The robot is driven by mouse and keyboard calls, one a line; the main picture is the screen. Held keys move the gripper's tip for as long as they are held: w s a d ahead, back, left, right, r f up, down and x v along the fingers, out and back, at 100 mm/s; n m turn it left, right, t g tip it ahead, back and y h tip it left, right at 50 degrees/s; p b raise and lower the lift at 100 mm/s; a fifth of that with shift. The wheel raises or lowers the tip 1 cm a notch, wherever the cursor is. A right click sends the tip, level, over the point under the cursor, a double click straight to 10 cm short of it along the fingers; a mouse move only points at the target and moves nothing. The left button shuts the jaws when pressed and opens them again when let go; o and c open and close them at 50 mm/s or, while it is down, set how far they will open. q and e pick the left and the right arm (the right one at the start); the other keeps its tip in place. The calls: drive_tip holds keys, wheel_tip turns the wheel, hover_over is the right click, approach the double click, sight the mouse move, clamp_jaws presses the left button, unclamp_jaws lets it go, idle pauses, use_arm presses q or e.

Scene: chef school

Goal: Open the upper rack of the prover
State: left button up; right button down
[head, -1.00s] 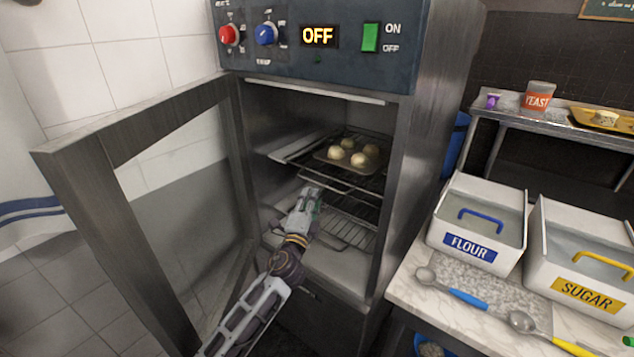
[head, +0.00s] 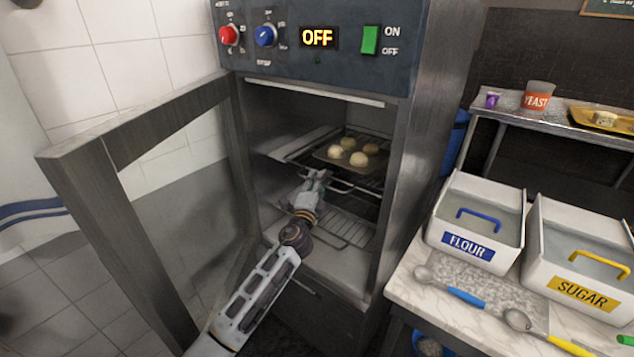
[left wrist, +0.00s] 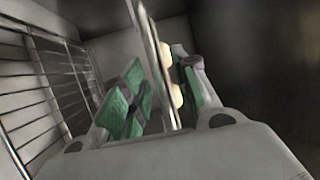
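The prover (head: 408,170) stands with its door (head: 85,190) swung open to the left. Inside, the upper rack (head: 292,157) is a wire shelf bearing a dark tray with several pale dough balls (head: 359,159). My left gripper (head: 318,177) reaches into the opening at the front edge of the upper rack. In the left wrist view, its green-padded fingers (left wrist: 163,88) are apart, with the rack's thin edge (left wrist: 152,45) running between them. I cannot tell whether either finger touches it. My right gripper is not in view.
A lower wire rack (head: 345,228) sits beneath the upper one. On the right, a counter holds the flour bin (head: 475,215), the sugar bin (head: 580,245) and scoops. The open door flanks my left arm. The prover's display (head: 317,37) reads OFF.

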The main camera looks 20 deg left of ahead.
use_arm(q)
drive_tip(key=shift+w, duration=0.15)
drive_tip(key=shift+c, duration=0.5)
clamp_jaws()
